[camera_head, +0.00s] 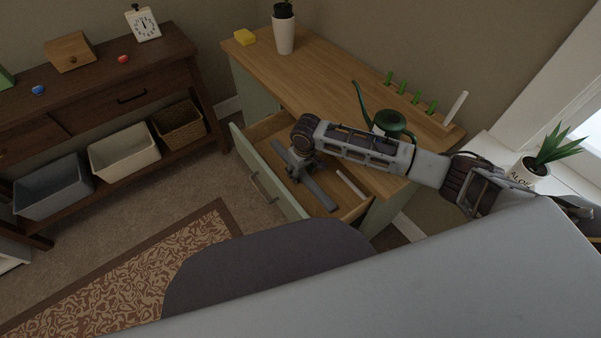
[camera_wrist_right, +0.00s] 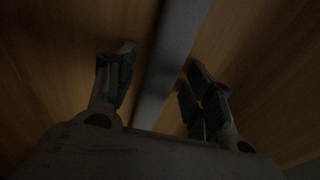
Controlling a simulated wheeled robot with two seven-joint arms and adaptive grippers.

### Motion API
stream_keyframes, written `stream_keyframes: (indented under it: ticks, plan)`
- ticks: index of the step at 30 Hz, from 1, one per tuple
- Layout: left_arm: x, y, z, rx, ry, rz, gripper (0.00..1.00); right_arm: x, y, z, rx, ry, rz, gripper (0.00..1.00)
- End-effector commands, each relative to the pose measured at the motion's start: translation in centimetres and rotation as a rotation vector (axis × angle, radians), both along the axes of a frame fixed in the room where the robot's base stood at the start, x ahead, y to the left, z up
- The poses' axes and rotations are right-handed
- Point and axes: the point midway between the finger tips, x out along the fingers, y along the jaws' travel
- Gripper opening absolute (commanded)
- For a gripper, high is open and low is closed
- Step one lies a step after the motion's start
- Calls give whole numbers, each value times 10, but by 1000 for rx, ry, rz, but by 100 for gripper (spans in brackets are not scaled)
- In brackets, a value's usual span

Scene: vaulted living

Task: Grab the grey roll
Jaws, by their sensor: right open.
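The grey roll (camera_head: 320,194) lies in the open drawer (camera_head: 258,186) as a long dark grey bar; my right gripper hides part of it. My right gripper (camera_head: 302,172) points down into the drawer over the roll. In the right wrist view the grey roll (camera_wrist_right: 178,50) runs between the two spread fingers of the right gripper (camera_wrist_right: 158,85), with a gap at each side. The right gripper is open and holds nothing. My left gripper is not in view.
The drawer's walls stand close around my right gripper. A pale stick (camera_head: 351,186) lies at the drawer's right. On the wooden top above are a green watering can (camera_head: 388,122), a white pot (camera_head: 284,36) and a yellow sponge (camera_head: 244,37). A dark shelf (camera_head: 120,75) stands at the left.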

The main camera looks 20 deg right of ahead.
Motion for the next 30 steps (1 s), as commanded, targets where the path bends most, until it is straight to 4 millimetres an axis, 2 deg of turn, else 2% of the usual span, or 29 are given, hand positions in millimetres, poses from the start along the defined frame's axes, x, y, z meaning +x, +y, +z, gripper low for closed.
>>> stream_keyframes:
  ticks: [2,12,23,30]
  plan:
    - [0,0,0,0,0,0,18,0,0,0,0,0,0,48]
    - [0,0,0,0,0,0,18,0,0,0,0,0,0,4]
    - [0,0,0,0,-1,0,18,0,0,2,0,0,0,2]
    - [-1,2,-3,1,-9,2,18,1,0,16,2,-2,0,2]
